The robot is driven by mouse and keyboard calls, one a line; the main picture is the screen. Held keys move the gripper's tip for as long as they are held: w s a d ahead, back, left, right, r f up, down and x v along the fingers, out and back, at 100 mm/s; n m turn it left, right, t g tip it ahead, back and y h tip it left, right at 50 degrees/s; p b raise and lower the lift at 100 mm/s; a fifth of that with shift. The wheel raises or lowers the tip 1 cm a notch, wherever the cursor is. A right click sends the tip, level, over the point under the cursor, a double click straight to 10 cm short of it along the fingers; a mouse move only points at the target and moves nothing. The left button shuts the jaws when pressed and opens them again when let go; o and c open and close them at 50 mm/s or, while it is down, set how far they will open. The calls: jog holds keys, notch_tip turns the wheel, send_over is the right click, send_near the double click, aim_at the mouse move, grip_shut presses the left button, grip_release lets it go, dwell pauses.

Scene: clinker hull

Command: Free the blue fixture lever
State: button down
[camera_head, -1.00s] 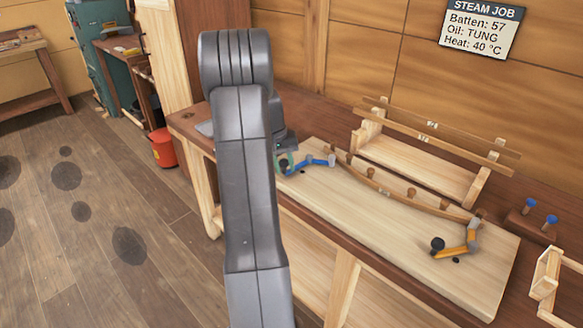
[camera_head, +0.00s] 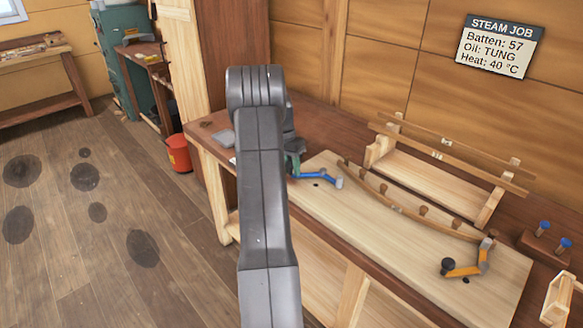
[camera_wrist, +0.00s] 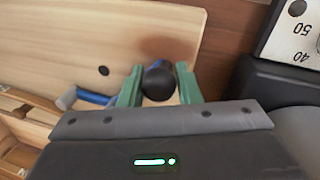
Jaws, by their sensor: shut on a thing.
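The blue lever (camera_head: 312,176) lies at the left end of the pale board (camera_head: 400,240). Its grey tip (camera_head: 339,183) stands a little apart from the curved batten's left end. My gripper (camera_head: 293,158) is at the lever's left end, partly hidden by my arm. In the wrist view my gripper's green fingers (camera_wrist: 160,86) are shut on the lever's black ball knob (camera_wrist: 158,82). Part of the blue lever (camera_wrist: 92,97) shows left of the fingers. The curved batten (camera_head: 400,205) lies along several pegs.
An orange lever (camera_head: 465,269) with a black knob sits at the board's right end. A wooden rack (camera_head: 440,165) with thin strips stands behind. Blue-topped pegs (camera_head: 544,226) stand at the right. A scale card (camera_wrist: 295,35) shows in the wrist view.

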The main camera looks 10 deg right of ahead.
jog(key=shift+w+r, duration=0.1)
dwell(0.3)
jog(key=c, duration=1.1)
grip_release()
jog(key=r, duration=0.4)
jog(key=w+a+r, duration=0.1)
jog(key=r, duration=0.4)
jog(key=a+r+b, duration=0.1)
jog(key=r, duration=0.3)
jog(key=shift+w+r, duration=0.2)
jog(key=shift+w, duration=0.15)
jog(key=f, duration=0.4)
jog(key=s+d+f, duration=0.1)
jog(key=f, duration=0.4)
jog(key=d+f+p, duration=0.1)
jog(key=f, duration=0.3)
jog(key=shift+s+f, duration=0.35)
jog(key=shift+s, duration=0.05)
